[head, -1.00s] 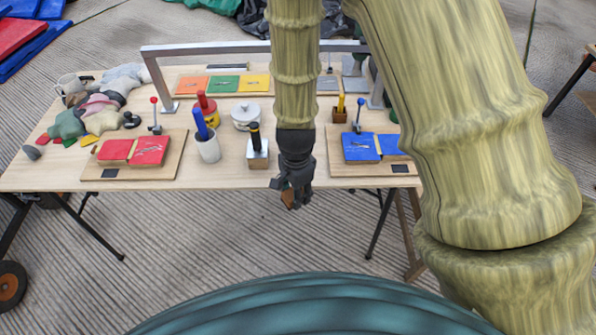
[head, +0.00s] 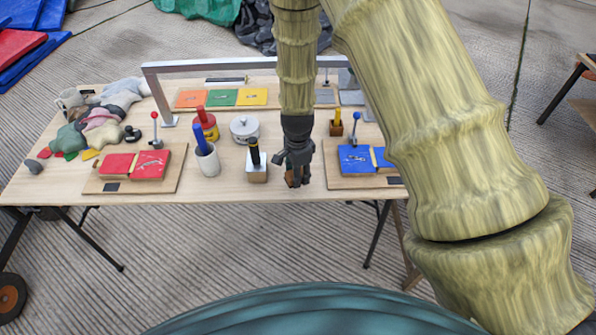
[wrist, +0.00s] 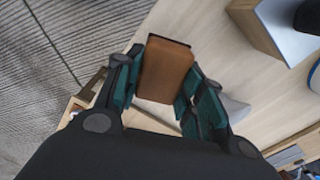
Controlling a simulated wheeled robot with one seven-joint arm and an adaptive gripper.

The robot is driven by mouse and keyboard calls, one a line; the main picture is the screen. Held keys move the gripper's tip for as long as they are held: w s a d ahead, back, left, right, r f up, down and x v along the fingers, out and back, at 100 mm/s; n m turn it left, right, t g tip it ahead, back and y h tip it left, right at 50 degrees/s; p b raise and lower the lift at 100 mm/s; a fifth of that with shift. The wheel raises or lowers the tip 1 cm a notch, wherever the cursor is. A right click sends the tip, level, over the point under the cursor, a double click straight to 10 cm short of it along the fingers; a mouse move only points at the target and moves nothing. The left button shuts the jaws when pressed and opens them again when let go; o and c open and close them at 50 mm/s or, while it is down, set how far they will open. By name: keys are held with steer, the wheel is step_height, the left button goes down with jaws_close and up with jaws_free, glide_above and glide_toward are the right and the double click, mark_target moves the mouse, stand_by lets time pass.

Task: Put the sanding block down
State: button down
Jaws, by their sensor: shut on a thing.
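The sanding block is a brown, box-shaped piece that shows in the wrist view (wrist: 166,70) between the teal-padded fingers. My gripper (wrist: 160,92) is shut on it. In the head view my gripper (head: 294,180) is at the front edge of the wooden table (head: 230,185), between the white-and-wood holder with a black-handled tool (head: 256,165) and the blue board. Only a small brown part of the block (head: 290,181) shows there below the fingers. I cannot tell whether the block touches the tabletop.
The blue-padded board (head: 365,182) is close on the right. A white cup with a blue marker (head: 207,162) and a red-padded board (head: 130,185) stand left. A metal frame (head: 215,65) spans the back. Bare tabletop shows around my gripper.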

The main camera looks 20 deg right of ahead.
steer(key=shift+w+d+f, duration=0.1)
steer(key=shift+w+d, duration=0.15)
steer(key=shift+w, duration=0.35)
steer(key=shift+w+d+f, duration=0.1)
steer(key=shift+w+d, duration=0.1)
steer(key=shift+w, duration=0.35)
steer(key=shift+f+p, duration=0.95)
steer(key=shift+f, duration=0.75)
steer(key=shift+f, duration=0.2)
steer(key=c, duration=0.9)
jaws_free()
steer(key=shift+r, duration=0.1)
step_height(320, 180, up, 12)
steer(key=b, duration=0.3)
steer(key=shift+r, duration=0.15)
